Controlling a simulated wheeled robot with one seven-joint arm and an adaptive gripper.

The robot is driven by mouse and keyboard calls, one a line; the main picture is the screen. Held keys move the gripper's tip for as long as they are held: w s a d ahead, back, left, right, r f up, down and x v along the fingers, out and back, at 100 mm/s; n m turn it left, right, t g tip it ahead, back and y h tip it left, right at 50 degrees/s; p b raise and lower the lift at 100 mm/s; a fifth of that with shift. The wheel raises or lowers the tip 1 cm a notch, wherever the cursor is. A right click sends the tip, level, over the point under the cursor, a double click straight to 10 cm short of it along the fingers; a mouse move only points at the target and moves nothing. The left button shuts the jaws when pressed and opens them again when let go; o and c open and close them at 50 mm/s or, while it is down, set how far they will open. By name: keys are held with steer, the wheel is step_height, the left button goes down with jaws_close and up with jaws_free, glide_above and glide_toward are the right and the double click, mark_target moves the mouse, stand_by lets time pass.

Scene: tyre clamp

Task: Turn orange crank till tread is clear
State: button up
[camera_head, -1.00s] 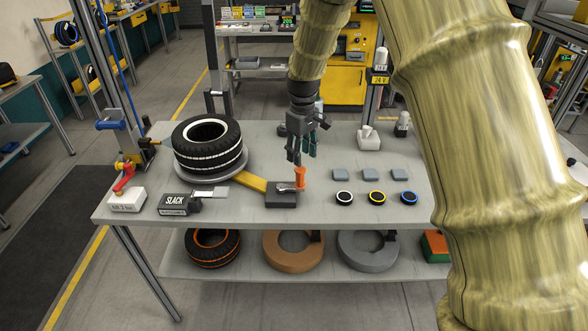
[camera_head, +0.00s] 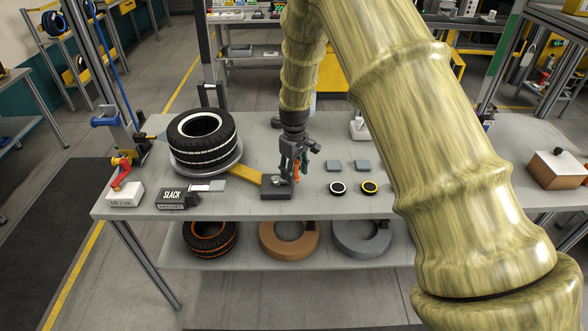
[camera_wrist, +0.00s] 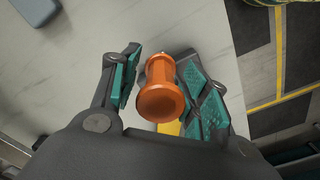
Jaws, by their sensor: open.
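The orange crank handle (camera_wrist: 161,92) stands upright between the two teal-padded fingers of my gripper (camera_wrist: 156,88) in the wrist view. The fingers are open, one on each side of it; whether the right finger touches it I cannot tell. In the head view my gripper (camera_head: 293,172) is down around the crank handle (camera_head: 296,170), which is partly hidden. The handle sits on a dark crank block (camera_head: 276,193) joined by a yellow arm (camera_head: 245,175) to the round tyre stand. The black tyre (camera_head: 202,138) with white bands lies flat on that stand.
A block marked SLACK (camera_head: 174,199) and a white box with a red lever (camera_head: 124,193) stand at the bench's front left. Round buttons (camera_head: 338,188) and grey pads (camera_head: 333,165) lie right of the crank. A post with a blue part (camera_head: 106,121) rises left of the tyre.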

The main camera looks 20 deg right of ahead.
steer(key=shift+f, duration=0.2)
steer(key=shift+c, duration=0.5)
jaws_close()
